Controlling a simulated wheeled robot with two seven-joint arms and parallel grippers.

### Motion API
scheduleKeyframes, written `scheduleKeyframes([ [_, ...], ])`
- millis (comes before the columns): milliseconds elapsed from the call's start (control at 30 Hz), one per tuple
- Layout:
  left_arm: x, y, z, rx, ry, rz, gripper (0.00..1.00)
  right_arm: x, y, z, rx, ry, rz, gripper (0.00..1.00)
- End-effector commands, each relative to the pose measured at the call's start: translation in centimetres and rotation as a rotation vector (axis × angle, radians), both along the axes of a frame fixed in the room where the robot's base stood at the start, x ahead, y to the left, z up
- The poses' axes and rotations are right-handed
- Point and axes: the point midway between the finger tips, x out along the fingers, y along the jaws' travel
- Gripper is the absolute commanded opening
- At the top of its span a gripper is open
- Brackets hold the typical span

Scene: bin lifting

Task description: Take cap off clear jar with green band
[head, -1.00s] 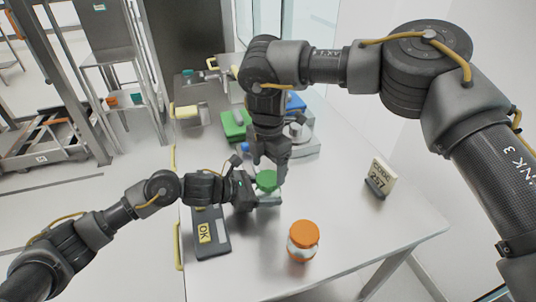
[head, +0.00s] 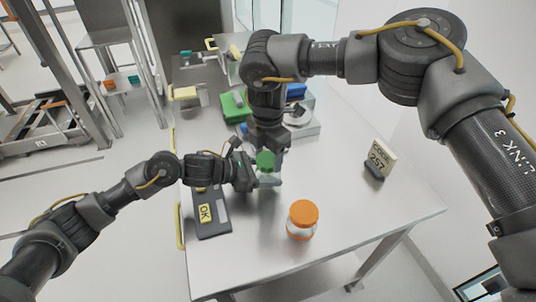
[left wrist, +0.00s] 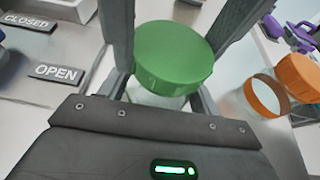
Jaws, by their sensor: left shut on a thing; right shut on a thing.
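The clear jar (head: 270,181) with its green cap (head: 265,160) stands above the middle of the table, held between my two grippers. The cap shows large in the left wrist view (left wrist: 172,58), with pale jar wall just below it; I cannot tell whether they are separated. My left gripper (head: 258,178) comes in from the left and is shut on the jar body. My right gripper (head: 272,148) comes down from above and is shut at the cap. Dark fingers flank the cap in the left wrist view. The green band is hidden.
A jar with an orange cap (head: 303,212) stands to the front right. A dark panel with an OK label (head: 212,226) lies at left. A code sign reading 257 (head: 379,161) stands at right. Green and blue bins (head: 234,106) are behind.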

Motion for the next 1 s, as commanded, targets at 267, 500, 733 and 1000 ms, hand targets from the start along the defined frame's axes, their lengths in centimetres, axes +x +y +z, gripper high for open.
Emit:
scheduleKeyframes([
  [267,0.06,0.03,0.06,-0.001,-0.001,0.002,0.0,-0.02,-0.03,0.04,-0.001,0.001,0.274,0.29],
  [500,0.08,0.04,0.05,-0.001,-0.001,0.002,0.0,-0.02,-0.04,0.04,-0.001,0.001,0.295,0.29],
  [733,0.07,0.04,0.05,-0.001,-0.001,0.002,0.0,-0.02,-0.04,0.04,-0.001,0.001,0.294,0.78],
  [1000,0.04,0.01,0.07,-0.001,-0.001,0.001,0.0,0.0,-0.03,0.1,0.0,0.0,0.293,0.78],
])
